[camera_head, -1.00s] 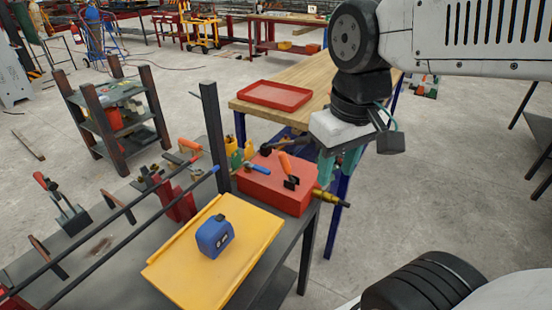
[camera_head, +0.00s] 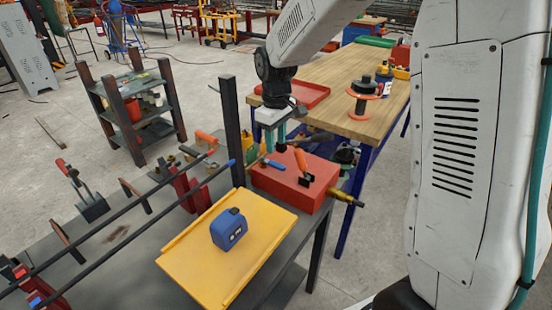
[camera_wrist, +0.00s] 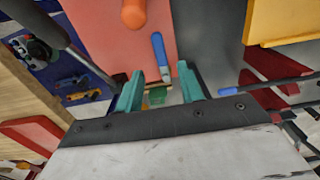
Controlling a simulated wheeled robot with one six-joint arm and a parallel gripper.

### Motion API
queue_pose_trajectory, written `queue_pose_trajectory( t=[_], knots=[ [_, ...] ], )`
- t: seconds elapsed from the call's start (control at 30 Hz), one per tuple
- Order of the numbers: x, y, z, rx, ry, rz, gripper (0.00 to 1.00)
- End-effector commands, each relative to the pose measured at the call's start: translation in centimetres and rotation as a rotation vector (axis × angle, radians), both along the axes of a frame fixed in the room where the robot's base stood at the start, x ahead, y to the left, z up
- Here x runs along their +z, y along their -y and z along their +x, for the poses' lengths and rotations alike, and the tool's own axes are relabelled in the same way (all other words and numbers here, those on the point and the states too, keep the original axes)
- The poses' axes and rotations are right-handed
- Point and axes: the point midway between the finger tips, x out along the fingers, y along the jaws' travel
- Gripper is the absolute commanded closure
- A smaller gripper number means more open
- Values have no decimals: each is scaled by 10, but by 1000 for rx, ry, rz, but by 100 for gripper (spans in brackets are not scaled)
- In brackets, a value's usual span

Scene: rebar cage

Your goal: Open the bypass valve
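A red box (camera_head: 290,187) stands at the bench's far right corner. An orange lever handle (camera_head: 301,160) rises from its top; it also shows in the wrist view (camera_wrist: 133,14). A blue lever handle (camera_head: 274,164) lies low near the box's far left edge and points between my fingertips in the wrist view (camera_wrist: 159,50). A brass fitting (camera_head: 345,197) sticks out at the box's right end. My gripper (camera_head: 275,140) is open and empty, above the blue handle. It spans the blue handle's end in the wrist view (camera_wrist: 160,72). Which lever is the bypass valve I cannot tell.
A black post (camera_head: 231,130) stands just left of the box. A yellow tray (camera_head: 195,270) with a blue tape measure (camera_head: 228,229) lies in front. Dark bars cross the bench at left. A wooden table (camera_head: 345,75) with a red tray (camera_head: 305,96) stands behind.

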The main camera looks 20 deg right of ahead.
Motion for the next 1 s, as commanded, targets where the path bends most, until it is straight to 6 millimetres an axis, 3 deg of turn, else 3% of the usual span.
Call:
queue_pose_trajectory(
  t=[0.2, 0.4, 0.77, 0.9, 1.0],
  knots=[
    [-37, 0, -2, -1, -6, 0, 62],
    [-60, 0, -1, -1, -2, 0, 62],
    [-66, 0, -1, -1, -1, 0, 62],
    [-66, 0, -1, -1, -1, 0, 100],
    [-65, 0, -1, -2, -1, 0, 100]
  ],
)
